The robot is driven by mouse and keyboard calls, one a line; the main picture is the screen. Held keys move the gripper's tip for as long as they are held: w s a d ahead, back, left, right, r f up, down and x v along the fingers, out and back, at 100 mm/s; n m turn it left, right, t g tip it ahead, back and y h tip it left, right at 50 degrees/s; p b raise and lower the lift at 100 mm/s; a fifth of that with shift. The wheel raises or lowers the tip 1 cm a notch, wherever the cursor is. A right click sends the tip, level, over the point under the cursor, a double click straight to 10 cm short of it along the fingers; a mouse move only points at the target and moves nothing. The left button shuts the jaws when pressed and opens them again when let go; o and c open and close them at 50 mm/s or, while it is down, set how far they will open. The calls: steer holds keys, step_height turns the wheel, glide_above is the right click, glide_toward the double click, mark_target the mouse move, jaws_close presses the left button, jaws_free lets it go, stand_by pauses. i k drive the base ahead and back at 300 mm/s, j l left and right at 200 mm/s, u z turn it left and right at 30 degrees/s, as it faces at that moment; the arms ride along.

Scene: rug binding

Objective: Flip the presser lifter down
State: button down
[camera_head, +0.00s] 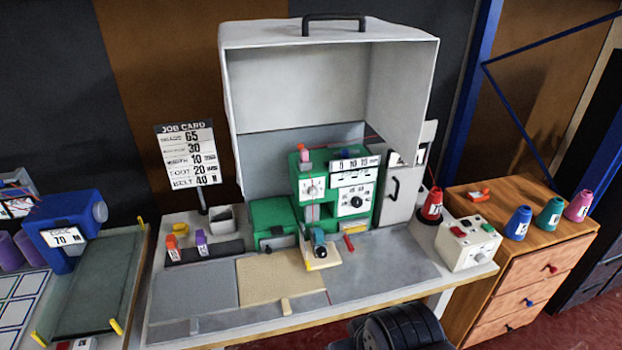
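The green binding machine (340,205) stands on the grey worktable under a raised light-grey hood. Its front carries dials and number plates. A small red lever (349,243) sticks out low on its front, right of the dark round presser part (319,241); it may be the presser lifter, but I cannot tell for certain. It looks tilted, and whether it is up or down is unclear at this size. My gripper is not in view.
The grey hood (330,32) surrounds the machine's back and sides. A white control box (468,243) and red cone (432,204) stand to the right. Dark ridged rounded thing (398,328) fills the bottom edge. The grey tabletop (385,275) front right is clear.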

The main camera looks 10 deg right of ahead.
mark_target(343, 235)
steer(key=i+l+u, duration=0.1)
steer(key=i+l, duration=0.85)
